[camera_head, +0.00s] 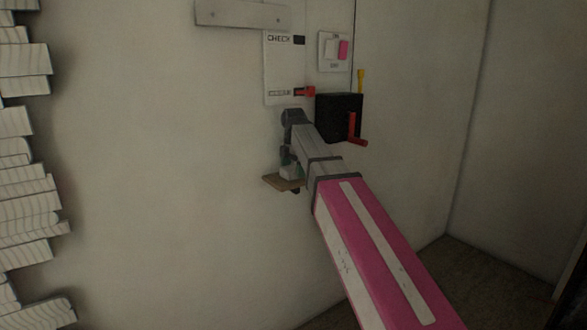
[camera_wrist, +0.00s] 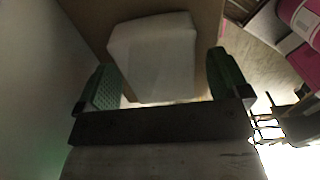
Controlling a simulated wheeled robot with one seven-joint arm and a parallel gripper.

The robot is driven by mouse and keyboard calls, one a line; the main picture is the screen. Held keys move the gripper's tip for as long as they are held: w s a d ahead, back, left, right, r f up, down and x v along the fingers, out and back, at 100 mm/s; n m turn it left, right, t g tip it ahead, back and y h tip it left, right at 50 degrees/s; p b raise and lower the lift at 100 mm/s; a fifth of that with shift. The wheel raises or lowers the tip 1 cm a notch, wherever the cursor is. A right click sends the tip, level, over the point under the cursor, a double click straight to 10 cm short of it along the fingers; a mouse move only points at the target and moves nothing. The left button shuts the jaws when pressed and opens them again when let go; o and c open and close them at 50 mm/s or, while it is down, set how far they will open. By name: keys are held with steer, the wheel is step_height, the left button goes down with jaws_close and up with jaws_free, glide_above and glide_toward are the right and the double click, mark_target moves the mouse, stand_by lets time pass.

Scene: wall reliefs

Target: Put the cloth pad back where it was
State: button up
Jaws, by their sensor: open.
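The cloth pad (camera_wrist: 153,55) shows in the wrist view as a pale, rounded block on a brown shelf (camera_wrist: 88,22). My gripper (camera_wrist: 163,84) is open, with one green-padded finger on each side of the pad's near part. A gap shows between the left finger and the pad; I cannot tell whether the right finger touches it. In the head view my gripper (camera_head: 289,160) points down at the small wall shelf (camera_head: 272,181). The pad is hard to make out there, mostly hidden by the gripper.
A black box (camera_head: 329,103) with a red crank (camera_head: 352,130) is on the wall just right of my wrist. Above are a white panel (camera_head: 281,75) with a red slider, a switch plate (camera_head: 327,61) and a pale board (camera_head: 240,14). Wooden slats (camera_head: 25,190) jut out at far left.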

mark_target(293, 167)
step_height(293, 167, up, 12)
stand_by(0.6)
